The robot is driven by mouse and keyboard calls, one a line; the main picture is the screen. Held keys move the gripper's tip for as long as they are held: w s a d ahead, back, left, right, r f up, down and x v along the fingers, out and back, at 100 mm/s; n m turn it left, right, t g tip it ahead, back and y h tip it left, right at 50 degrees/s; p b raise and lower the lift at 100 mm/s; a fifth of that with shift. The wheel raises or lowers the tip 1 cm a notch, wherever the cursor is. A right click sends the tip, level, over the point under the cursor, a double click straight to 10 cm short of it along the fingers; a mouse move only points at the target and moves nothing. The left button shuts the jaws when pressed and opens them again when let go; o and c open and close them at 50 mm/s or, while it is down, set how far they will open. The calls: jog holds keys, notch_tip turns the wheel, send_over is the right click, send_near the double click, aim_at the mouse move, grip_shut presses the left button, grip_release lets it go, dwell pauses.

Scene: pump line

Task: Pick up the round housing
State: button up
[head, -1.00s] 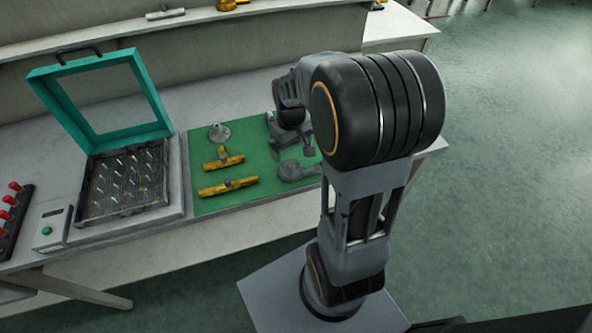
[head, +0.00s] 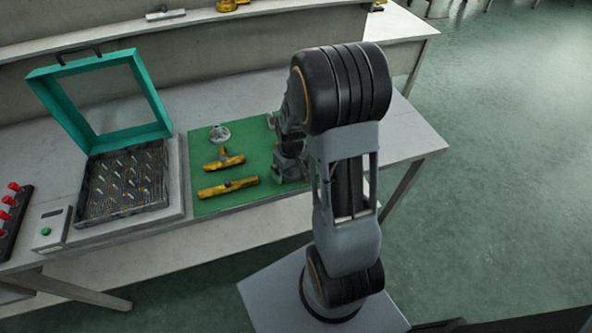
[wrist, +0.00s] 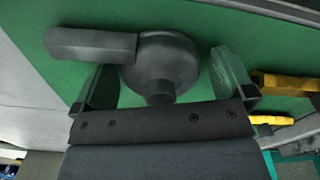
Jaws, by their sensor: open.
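The round housing (wrist: 166,60) is a dark grey round body with a block-like arm to one side and a short stub, lying on the green mat (wrist: 200,15). In the wrist view it lies between the two fingers of my gripper (wrist: 163,80). The gripper is open, one finger on each side, with a gap to the body on the right; I cannot tell whether the left finger touches it. In the head view my gripper (head: 290,172) is low over the right part of the mat and hides the housing.
Two yellow fittings (head: 223,160) (head: 228,188) lie left of my gripper, with a grey flanged part (head: 219,134) behind them. A tray of pins (head: 125,180) with a raised teal frame (head: 70,85) stands further left. The bench (head: 400,145) is clear to the right.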

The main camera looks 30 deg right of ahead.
jog(key=shift+c, duration=0.4)
jog(key=c, duration=0.9)
jog(key=shift+r, duration=0.1)
